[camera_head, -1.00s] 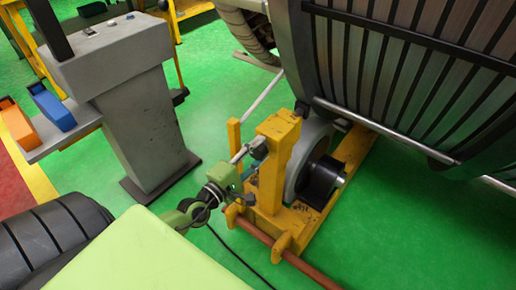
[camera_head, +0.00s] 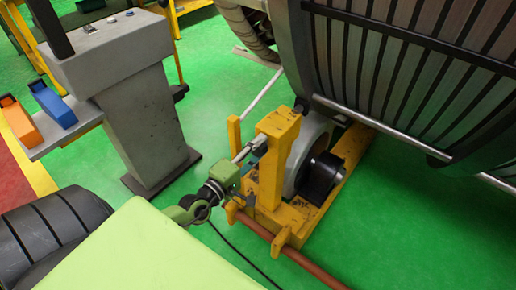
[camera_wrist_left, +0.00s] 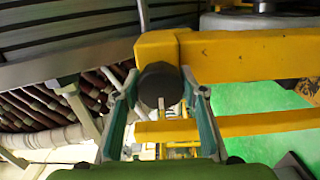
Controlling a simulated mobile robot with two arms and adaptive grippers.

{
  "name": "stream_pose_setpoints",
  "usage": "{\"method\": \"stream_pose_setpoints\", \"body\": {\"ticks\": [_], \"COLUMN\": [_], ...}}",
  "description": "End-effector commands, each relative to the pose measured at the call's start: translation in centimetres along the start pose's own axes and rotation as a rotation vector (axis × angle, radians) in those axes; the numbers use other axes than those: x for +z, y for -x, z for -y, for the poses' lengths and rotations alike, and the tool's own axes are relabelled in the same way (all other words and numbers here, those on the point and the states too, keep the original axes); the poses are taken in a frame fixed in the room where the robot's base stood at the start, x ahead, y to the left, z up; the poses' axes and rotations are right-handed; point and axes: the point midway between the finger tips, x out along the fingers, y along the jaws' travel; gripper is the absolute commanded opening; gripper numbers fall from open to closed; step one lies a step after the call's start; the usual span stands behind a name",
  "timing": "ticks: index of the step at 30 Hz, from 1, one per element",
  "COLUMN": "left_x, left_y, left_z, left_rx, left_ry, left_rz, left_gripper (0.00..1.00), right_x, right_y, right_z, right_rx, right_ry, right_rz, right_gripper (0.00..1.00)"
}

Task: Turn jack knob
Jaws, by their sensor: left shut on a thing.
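The jack is a yellow stand (camera_head: 270,180) beside the large stator, in the middle of the head view. Its knob (camera_wrist_left: 160,84) is a dark round piece on the yellow frame, between my fingers in the left wrist view. My left gripper (camera_wrist_left: 160,100) has one teal finger on each side of the knob and is shut on it. In the head view my left gripper (camera_head: 250,168) is at the left side of the yellow post, where the post and wrist hide the knob. My right gripper is not in view.
The slatted stator (camera_head: 400,70) fills the upper right, with a roller (camera_head: 320,175) beneath it. A copper-coloured rod (camera_head: 310,268) runs along the stand's front. A grey control console (camera_head: 145,120) stands at the left. Green floor is clear at the lower right.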

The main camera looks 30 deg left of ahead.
Motion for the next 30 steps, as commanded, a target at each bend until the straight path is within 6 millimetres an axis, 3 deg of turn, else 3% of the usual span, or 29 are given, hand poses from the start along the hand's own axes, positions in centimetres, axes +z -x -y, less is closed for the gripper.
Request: {"method": "stream_pose_setpoints", "body": {"ticks": [1, 3, 16, 30], "left_x": [0.0, 0.0, 0.0, 0.0], "left_y": [0.1, 0.0, 0.8, 9.3], "left_z": [0.2, 0.1, 0.1, 0.2], "left_rx": [-0.004, -0.003, -0.002, -0.006], "left_ry": [-0.003, -0.002, -0.001, -0.003], "left_rz": [0.000, 0.000, 0.000, 0.002], "left_gripper": [0.46, 0.56, 0.56, 0.56], "right_x": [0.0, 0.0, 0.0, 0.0], "right_y": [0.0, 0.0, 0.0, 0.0], "right_z": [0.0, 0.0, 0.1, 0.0], "right_rx": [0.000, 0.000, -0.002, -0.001], "right_ry": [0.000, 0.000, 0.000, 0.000], "right_rz": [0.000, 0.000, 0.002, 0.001], "right_gripper": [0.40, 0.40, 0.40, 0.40]}}
